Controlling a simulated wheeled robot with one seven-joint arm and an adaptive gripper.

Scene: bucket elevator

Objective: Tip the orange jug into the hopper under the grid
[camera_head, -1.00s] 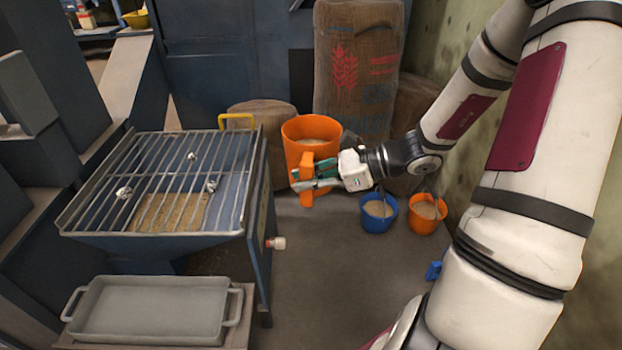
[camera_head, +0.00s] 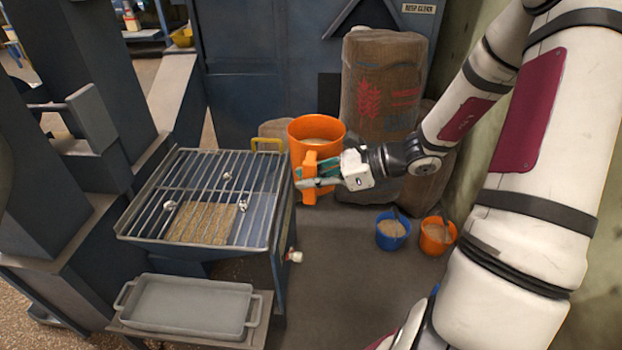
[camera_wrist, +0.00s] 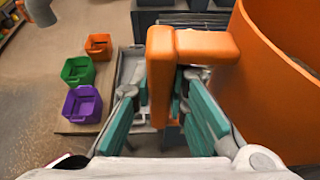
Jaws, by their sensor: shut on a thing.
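The orange jug (camera_head: 316,133) is upright and holds pale grain near its top. My gripper (camera_head: 312,184) is shut on the jug's handle, which shows between the teal finger pads (camera_wrist: 160,110) in the wrist view. The jug is held to the right of the hopper (camera_head: 200,240), beside its far right corner. Some grain (camera_head: 200,222) shows below the bars. Several small shiny lumps (camera_head: 227,176) lie on the grid. The jug's underside contact is hidden.
A grey tray (camera_head: 190,310) stands in front of the hopper. A blue bucket (camera_head: 392,235) and an orange bucket (camera_head: 437,240) stand on the floor at right. A full sack (camera_head: 382,90) stands behind the jug. Purple (camera_wrist: 82,104), green and orange bins show in the wrist view.

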